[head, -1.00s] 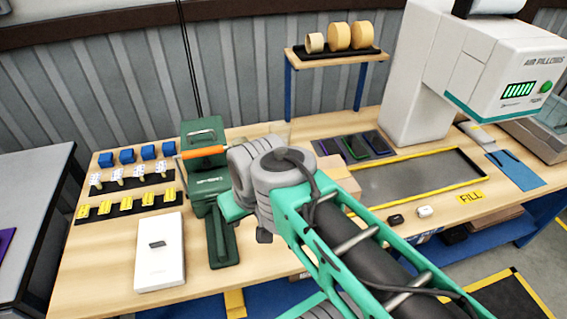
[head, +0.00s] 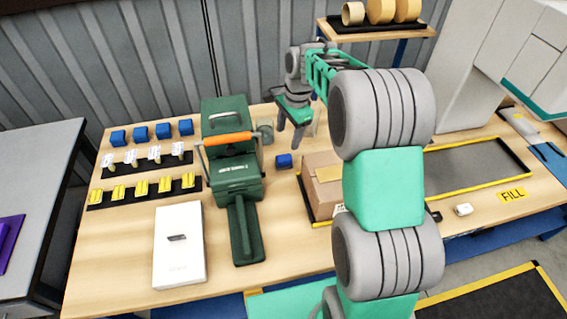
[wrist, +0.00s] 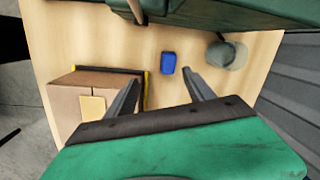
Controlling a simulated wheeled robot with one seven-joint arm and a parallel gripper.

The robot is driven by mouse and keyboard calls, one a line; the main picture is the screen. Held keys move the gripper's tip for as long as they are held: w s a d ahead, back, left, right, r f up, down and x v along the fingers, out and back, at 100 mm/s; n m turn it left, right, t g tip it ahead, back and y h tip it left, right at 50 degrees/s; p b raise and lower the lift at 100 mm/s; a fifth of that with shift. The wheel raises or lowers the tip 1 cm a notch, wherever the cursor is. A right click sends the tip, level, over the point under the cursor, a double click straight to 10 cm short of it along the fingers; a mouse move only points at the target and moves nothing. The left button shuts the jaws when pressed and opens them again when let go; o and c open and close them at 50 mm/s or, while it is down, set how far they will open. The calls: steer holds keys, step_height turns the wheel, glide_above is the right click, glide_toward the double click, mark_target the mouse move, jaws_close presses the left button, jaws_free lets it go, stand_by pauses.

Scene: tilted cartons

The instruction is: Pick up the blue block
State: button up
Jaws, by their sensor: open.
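A small blue block (head: 284,161) lies alone on the wooden table, between the green machine and a cardboard carton. It also shows in the wrist view (wrist: 168,63), ahead of the fingers and roughly between their lines. My gripper (head: 290,138) is open and empty, held above the table at the back, near the block. In the wrist view its two dark fingers (wrist: 163,88) are spread apart and do not touch the block. Several other blue blocks (head: 141,133) stand in a row at the back left of the table.
The green machine (head: 232,165) with an orange handle stands left of the lone block. The carton (head: 322,180) stands right of it. A glass jar (wrist: 226,55) is close to the block. A white box (head: 180,243) lies in front.

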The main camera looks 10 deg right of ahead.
mark_target(285, 157)
steer(key=w+f+m, duration=0.1)
steer(key=f, duration=0.1)
steer(key=w+f+m, duration=0.1)
steer(key=f, duration=0.2)
steer(key=w+f+m+g, duration=0.1)
steer(key=w+f, duration=0.1)
steer(key=f, duration=0.1)
steer(key=shift+d+f+m, duration=0.2)
steer(key=shift+d+m, duration=0.2)
steer(key=f, duration=0.2)
steer(key=a+f+p, duration=0.1)
steer(key=f, duration=0.2)
steer(key=f+p, duration=0.1)
steer(key=f, duration=0.2)
steer(key=shift+a, duration=0.2)
steer(key=shift+r, duration=0.1)
jaws_close()
